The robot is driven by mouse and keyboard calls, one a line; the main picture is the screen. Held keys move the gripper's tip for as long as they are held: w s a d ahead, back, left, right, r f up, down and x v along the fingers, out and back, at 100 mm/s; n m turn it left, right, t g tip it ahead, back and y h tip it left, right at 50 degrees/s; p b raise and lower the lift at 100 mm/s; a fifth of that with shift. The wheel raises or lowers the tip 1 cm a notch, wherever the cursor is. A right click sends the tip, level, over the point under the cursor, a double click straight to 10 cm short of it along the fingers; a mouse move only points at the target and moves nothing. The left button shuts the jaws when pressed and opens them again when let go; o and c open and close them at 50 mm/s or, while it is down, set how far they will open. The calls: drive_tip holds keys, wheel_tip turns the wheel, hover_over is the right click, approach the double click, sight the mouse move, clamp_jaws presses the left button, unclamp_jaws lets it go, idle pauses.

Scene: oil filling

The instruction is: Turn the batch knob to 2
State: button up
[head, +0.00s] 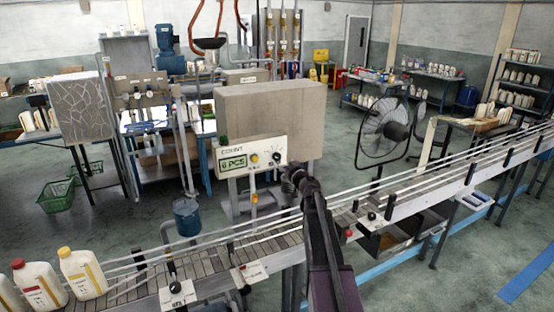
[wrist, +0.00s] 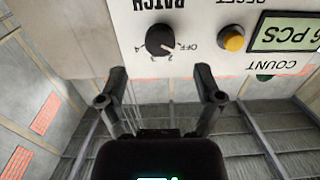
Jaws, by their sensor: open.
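The batch knob (wrist: 158,38) is a round black dial on a light control panel (wrist: 215,15), shown upside down in the wrist view. Its scale reads OFF, 2 and 4; a pale pointer mark appears to face the OFF and 2 side, but the exact setting is unclear. In the head view the knob (head: 277,157) sits at the panel's right side. My gripper (wrist: 162,84) is open and empty, its two fingers apart, below the knob in the wrist view and not touching it. In the head view my gripper (head: 292,180) is just right of and below the knob.
A yellow reset button (wrist: 233,40) and a green "6 PCS" display (wrist: 285,33) are beside the knob. The conveyor (head: 270,246) with rails runs below the panel. White bottles (head: 82,272) stand at its left end. A fan (head: 386,132) stands behind.

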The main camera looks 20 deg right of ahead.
sight(278, 158)
drive_tip(key=shift+w+a, duration=0.1)
drive_tip(key=shift+w, duration=2.9)
drive_tip(key=c, duration=1.1)
drive_tip(key=shift+a, duration=0.25)
drive_tip(key=shift+c, duration=0.2)
drive_tip(key=shift+d, duration=0.2)
